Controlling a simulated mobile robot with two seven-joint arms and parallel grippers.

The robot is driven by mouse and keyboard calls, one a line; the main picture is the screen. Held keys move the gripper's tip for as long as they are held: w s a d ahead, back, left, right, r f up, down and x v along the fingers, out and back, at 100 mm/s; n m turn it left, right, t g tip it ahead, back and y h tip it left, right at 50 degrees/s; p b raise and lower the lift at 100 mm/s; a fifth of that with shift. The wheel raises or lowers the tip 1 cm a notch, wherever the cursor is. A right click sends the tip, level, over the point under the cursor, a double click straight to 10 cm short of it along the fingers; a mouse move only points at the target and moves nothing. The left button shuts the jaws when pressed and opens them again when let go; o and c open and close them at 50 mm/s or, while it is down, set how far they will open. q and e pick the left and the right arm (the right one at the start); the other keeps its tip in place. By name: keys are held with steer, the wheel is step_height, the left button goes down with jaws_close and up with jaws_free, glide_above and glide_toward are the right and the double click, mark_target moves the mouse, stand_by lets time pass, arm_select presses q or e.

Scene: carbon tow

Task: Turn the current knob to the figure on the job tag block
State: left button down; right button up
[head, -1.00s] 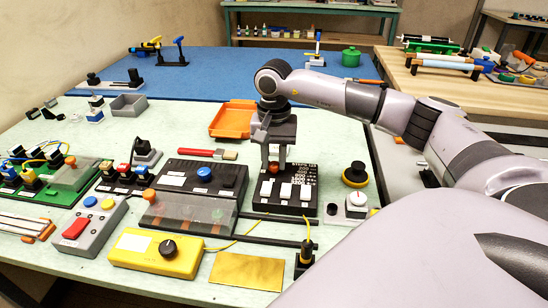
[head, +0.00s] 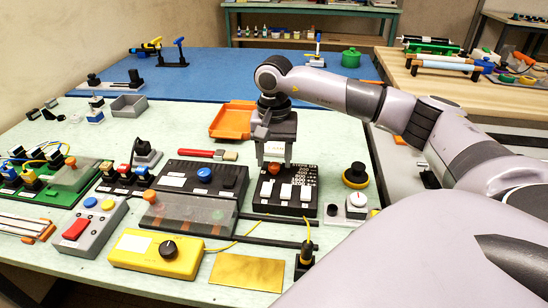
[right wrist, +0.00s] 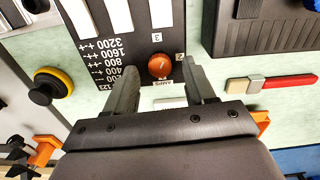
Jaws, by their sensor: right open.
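A black box (head: 262,204) with white switches and a printed table of figures stands in the middle of the bench. An orange-red round knob (head: 275,169) with a pale mark sits on its far part; it also shows in the right wrist view (right wrist: 159,66), beside the word AMPS. My right gripper (right wrist: 160,72) is open, with one finger on each side of the knob and gaps visible. In the head view my right gripper (head: 275,163) is above the box's far end. I cannot pick out the job tag block's figure. My left gripper is out of view.
A yellow box (head: 150,254) with a black knob stands at the front. A black box with a blue knob (head: 204,174) is left of the gripper. A red-handled brush (head: 205,154) and an orange tray (head: 232,122) lie behind. A yellow-black knob (head: 355,175) stands right.

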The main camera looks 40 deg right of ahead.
mark_target(274, 165)
step_height(274, 165, up, 6)
steer(key=shift+r, duration=0.25)
arm_select(q)
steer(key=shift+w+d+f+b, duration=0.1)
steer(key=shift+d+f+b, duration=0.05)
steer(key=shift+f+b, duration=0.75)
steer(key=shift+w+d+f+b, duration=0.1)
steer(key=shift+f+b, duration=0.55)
steer(key=shift+b, duration=0.55)
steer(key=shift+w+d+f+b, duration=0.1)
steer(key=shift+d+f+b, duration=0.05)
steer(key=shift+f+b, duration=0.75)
arm_select(e)
steer(key=shift+d+f+m+y, duration=0.2)
steer(key=shift+f+m+y, duration=0.95)
steer(key=shift+f+m, duration=0.9)
steer(key=shift+d+f+m+y, duration=0.15)
steer(key=shift+f+m+y, duration=1.2)
steer(key=shift+m, duration=1.1)
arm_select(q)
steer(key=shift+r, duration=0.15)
arm_select(e)
steer(key=shift+f, duration=0.2)
steer(key=shift+h, duration=0.3)
jaws_close()
